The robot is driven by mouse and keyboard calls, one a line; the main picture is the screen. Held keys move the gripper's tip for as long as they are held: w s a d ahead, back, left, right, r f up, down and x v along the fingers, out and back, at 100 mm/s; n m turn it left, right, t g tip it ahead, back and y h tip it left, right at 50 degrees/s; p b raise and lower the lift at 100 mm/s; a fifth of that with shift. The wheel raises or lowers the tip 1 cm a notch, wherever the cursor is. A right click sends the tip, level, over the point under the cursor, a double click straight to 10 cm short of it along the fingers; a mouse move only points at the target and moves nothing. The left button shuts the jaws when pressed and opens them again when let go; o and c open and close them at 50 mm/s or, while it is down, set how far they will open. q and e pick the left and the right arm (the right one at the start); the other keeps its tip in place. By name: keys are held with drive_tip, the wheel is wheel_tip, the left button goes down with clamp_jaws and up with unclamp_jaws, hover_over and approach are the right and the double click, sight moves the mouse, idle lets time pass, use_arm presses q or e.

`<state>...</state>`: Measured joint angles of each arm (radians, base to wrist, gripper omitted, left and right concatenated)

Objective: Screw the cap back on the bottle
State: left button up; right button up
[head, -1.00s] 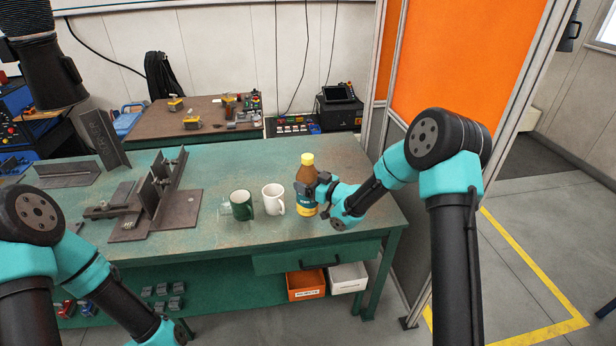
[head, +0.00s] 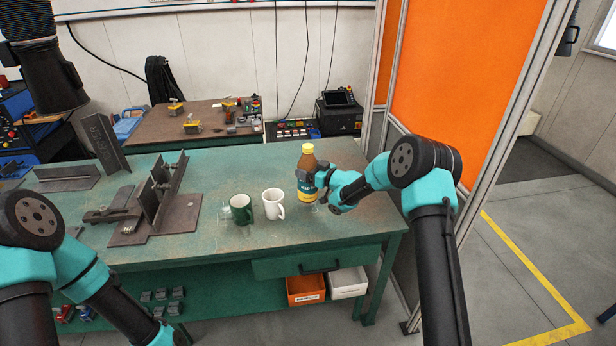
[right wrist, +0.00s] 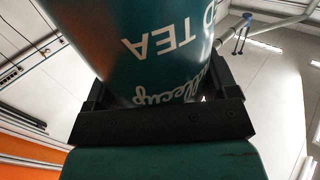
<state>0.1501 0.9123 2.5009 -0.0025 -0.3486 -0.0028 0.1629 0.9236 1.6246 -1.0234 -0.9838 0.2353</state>
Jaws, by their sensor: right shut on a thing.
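The bottle (head: 307,163) is brown with a teal and yellow label and stands upright over the right part of the green workbench. A yellow cap (head: 307,148) shows at its top; how tightly it sits cannot be told. My right gripper (head: 308,183) is shut around the bottle's label from the right. In the right wrist view the teal label (right wrist: 150,50) with "TEA" lettering fills the space between the jaws (right wrist: 160,105). The bottle's base seems slightly above the bench. My left arm enters at lower left; its gripper is out of the picture.
A steel fixture (head: 157,205) occupies the bench's left part. An orange panel (head: 470,70) rises at right. The bench front (head: 330,232) is clear.

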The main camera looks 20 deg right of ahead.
drive_tip(key=shift+w, duration=0.3)
drive_tip(key=shift+f, duration=1.85)
drive_tip(key=o, duration=1.6)
drive_tip(key=shift+f, duration=0.1)
drive_tip(key=shift+o, duration=0.2)
drive_tip(key=shift+r, duration=0.2)
drive_tip(key=v, duration=1.2)
